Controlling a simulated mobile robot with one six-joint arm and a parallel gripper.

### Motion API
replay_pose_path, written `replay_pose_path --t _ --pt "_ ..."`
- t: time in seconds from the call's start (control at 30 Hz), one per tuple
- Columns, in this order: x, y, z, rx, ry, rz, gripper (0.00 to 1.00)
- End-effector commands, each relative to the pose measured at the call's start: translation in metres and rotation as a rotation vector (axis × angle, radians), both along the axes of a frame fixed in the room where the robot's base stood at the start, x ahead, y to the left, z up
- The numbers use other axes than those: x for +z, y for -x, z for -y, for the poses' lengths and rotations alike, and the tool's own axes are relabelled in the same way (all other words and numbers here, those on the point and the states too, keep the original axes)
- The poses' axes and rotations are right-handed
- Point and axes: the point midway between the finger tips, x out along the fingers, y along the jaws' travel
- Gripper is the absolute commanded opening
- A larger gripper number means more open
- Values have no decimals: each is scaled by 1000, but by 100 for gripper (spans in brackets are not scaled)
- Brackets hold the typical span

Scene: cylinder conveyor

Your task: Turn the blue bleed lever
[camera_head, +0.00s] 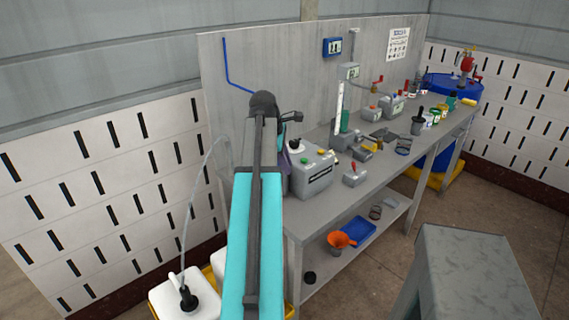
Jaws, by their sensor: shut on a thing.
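My arm rises through the middle of the head camera view, and its far end lies in front of the back panel, above the left end of the bench. The small dark end of the arm, my gripper (291,117), shows only in part. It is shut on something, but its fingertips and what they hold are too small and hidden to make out. I cannot pick out the blue bleed lever; my arm covers part of this area. A thin blue pipe (227,66) runs down the back panel and passes behind the arm end.
The grey bench (335,197) carries a grey box with green and yellow buttons (312,176), a red-handled switch (355,174) and several tools. An orange funnel (341,240) and blue tray (358,232) lie on the shelf below. A white canister (172,299) stands at lower left.

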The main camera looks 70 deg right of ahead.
Motion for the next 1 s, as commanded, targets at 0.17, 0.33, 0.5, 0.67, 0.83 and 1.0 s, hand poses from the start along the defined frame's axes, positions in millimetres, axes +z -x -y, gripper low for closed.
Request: replay_pose_path --t 0.17,0.33,0.5,0.67,0.83,1.0 --pt "4 2 7 4 13 4 12" --pt "4 1 8 6 14 6 11" --pt "4 1 8 6 14 7 12" --pt "5 3 11 6 14 9 14" --pt "6 7 17 6 14 9 13" --pt "4 7 16 6 12 7 48"
